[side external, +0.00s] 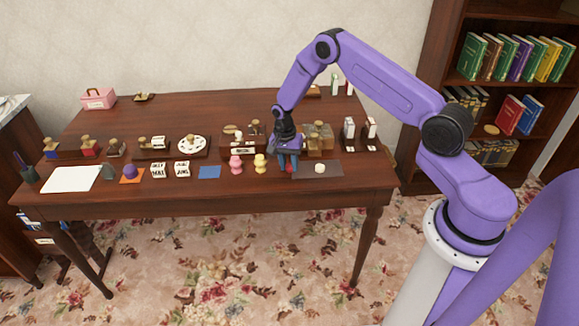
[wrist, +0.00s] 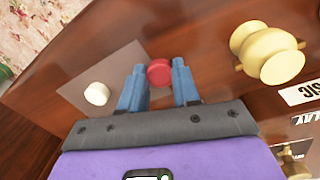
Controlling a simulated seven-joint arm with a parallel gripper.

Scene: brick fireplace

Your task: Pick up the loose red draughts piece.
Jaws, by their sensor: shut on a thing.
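The red draughts piece (wrist: 159,73) shows in the wrist view between the two blue fingertips of my gripper (wrist: 159,84). The fingers are shut on it. In the side external view my gripper (side external: 288,162) points down near the front edge of the table, at the left end of a grey mat. The red piece is hard to make out there, hidden by the fingers. A white draughts piece (side external: 320,168) lies on the grey mat (side external: 336,172); it also shows in the wrist view (wrist: 97,94).
A yellow turned piece (side external: 260,163) stands close to the left of my gripper, with a pink one (side external: 236,165) beyond it. Behind my gripper is a row of trays and small boxes, including a brown box (side external: 319,140). The table's front edge is close.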

